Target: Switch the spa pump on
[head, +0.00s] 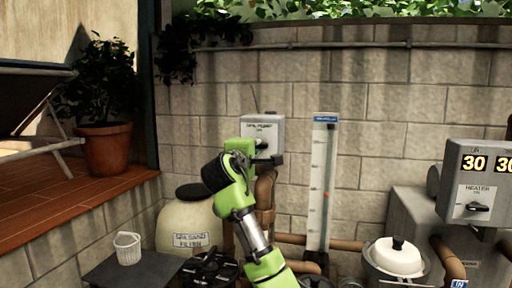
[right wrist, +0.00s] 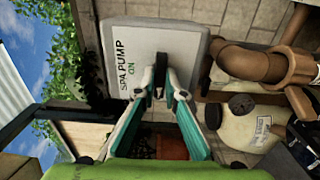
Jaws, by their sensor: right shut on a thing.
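The spa pump switch box (head: 277,130) is a grey box on the block wall. Its front carries the lettering SPA PUMP and ON. In the right wrist view the box (right wrist: 180,45) appears turned sideways and close. My right gripper (head: 264,147) is at the lower front of the box, its green arm rising from below. In the right wrist view the two fingers of my right gripper (right wrist: 160,75) come together on a small dark switch knob (right wrist: 160,90) at the box face. The fingers hide most of the knob, so its angle is hard to tell. My left gripper is out of view.
A heater box (head: 476,190) with a dial and lit digits stands at the right. A clear flow tube (head: 320,185) is right of the switch box. A spa sand filter (head: 180,225) and brown pipes (head: 265,190) are below. A potted plant (head: 105,148) stands on the deck.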

